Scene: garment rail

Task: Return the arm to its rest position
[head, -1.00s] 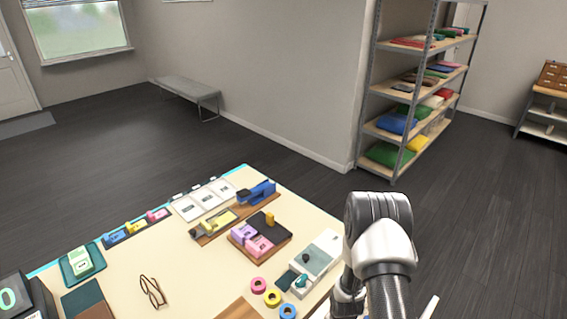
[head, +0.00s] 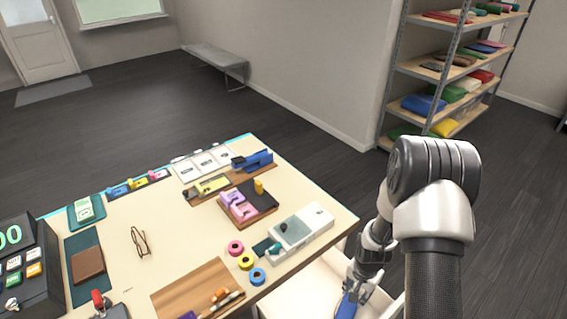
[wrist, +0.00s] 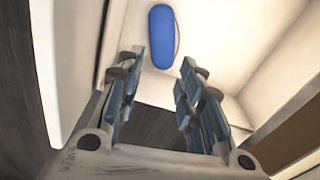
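My gripper (wrist: 160,80) is open in the wrist view, its two blue-padded fingers apart with nothing between them. A rounded blue object (wrist: 161,38) lies beyond the fingertips on the pale floor of a white container (wrist: 225,30), apart from the gripper. In the head view my gripper (head: 358,290) is low at the right of the table, partly hidden by the picture's lower edge and my arm. My arm is bent, its large elbow joint high at the right. A blue shape (head: 346,306) shows just below the gripper.
The cream table (head: 180,235) stands to the left, with a card terminal (head: 300,225), tape rolls (head: 246,261), a wooden board (head: 195,287) and glasses (head: 140,242). A shelf rack (head: 450,75) stands behind. Dark floor (head: 330,165) is open between the table and the wall.

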